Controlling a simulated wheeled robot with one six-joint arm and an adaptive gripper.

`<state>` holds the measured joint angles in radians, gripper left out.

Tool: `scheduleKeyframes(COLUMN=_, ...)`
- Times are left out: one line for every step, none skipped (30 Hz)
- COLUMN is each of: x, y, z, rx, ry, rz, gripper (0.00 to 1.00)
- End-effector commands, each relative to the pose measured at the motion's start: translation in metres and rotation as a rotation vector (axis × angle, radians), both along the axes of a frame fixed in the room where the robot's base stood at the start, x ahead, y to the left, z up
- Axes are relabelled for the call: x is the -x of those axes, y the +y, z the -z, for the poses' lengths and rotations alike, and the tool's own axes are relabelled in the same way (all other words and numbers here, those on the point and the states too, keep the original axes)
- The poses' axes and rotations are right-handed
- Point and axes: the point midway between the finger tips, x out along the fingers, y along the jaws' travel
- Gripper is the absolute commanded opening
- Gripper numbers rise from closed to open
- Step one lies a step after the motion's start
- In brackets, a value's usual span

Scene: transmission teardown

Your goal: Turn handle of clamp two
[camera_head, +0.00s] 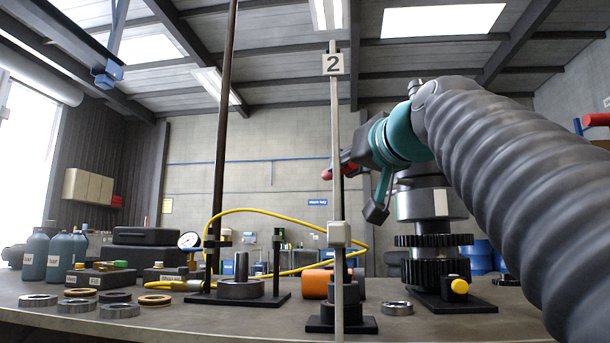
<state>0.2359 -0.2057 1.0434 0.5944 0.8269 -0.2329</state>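Clamp two is a thin light post (338,200) with a "2" sign (333,64) at its top, standing upright on a dark base near the table's front edge. A small red part, apparently its handle (327,174), shows just left of the post at mid height. My gripper (352,160) is at the end of my arm, behind or beside the post at the height of the red part. The post and my wrist cover the fingertips, so whether they touch the red part or are closed cannot be told.
A gear stack with a dark cylinder (436,262) stands right of the post. A yellow hose (290,215) loops behind it. A tall dark rod (222,120) on a base stands left. A red bar (596,120) shows far right.

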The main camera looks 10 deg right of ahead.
Motion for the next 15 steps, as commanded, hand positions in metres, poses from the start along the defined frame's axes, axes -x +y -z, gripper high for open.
scheduleKeyframes(x=-0.0002, y=0.0001, z=0.0001, rx=0.000, ry=0.000, rz=0.000, gripper=0.00)
scheduleKeyframes(x=-0.0002, y=0.0001, z=0.0002, rx=0.000, ry=0.000, rz=0.000, gripper=0.00)
scheduleKeyframes(x=-0.0003, y=0.0000, z=0.0002, rx=0.000, ry=0.001, rz=-0.001, gripper=0.00)
scheduleKeyframes(x=-0.0003, y=0.0000, z=0.0002, rx=0.000, ry=0.001, rz=-0.002, gripper=0.00)
scheduleKeyframes(x=-0.0003, y=-0.0001, z=0.0002, rx=-0.001, ry=0.000, rz=-0.004, gripper=0.00)
scheduleKeyframes(x=-0.0004, y=-0.0002, z=0.0003, rx=-0.002, ry=0.001, rz=-0.008, gripper=0.00)
scheduleKeyframes(x=-0.0005, y=-0.0005, z=0.0003, rx=-0.002, ry=0.000, rz=-0.011, gripper=0.00)
scheduleKeyframes(x=-0.0006, y=-0.0010, z=0.0003, rx=-0.001, ry=0.000, rz=-0.014, gripper=0.00)
scheduleKeyframes(x=-0.0008, y=-0.0013, z=0.0004, rx=-0.001, ry=0.000, rz=-0.021, gripper=0.00)
scheduleKeyframes(x=-0.0009, y=-0.0017, z=0.0007, rx=-0.002, ry=0.001, rz=-0.028, gripper=0.00)
scheduleKeyframes(x=-0.0012, y=-0.0018, z=0.0009, rx=-0.002, ry=0.001, rz=-0.036, gripper=0.00)
scheduleKeyframes(x=-0.0015, y=-0.0025, z=0.0011, rx=-0.002, ry=0.001, rz=-0.046, gripper=0.00)
scheduleKeyframes(x=-0.0016, y=-0.0032, z=0.0011, rx=-0.002, ry=0.002, rz=-0.055, gripper=0.00)
scheduleKeyframes(x=-0.0016, y=-0.0033, z=0.0012, rx=-0.002, ry=0.002, rz=-0.068, gripper=0.00)
scheduleKeyframes(x=-0.0017, y=-0.0040, z=0.0009, rx=-0.002, ry=0.001, rz=-0.083, gripper=0.00)
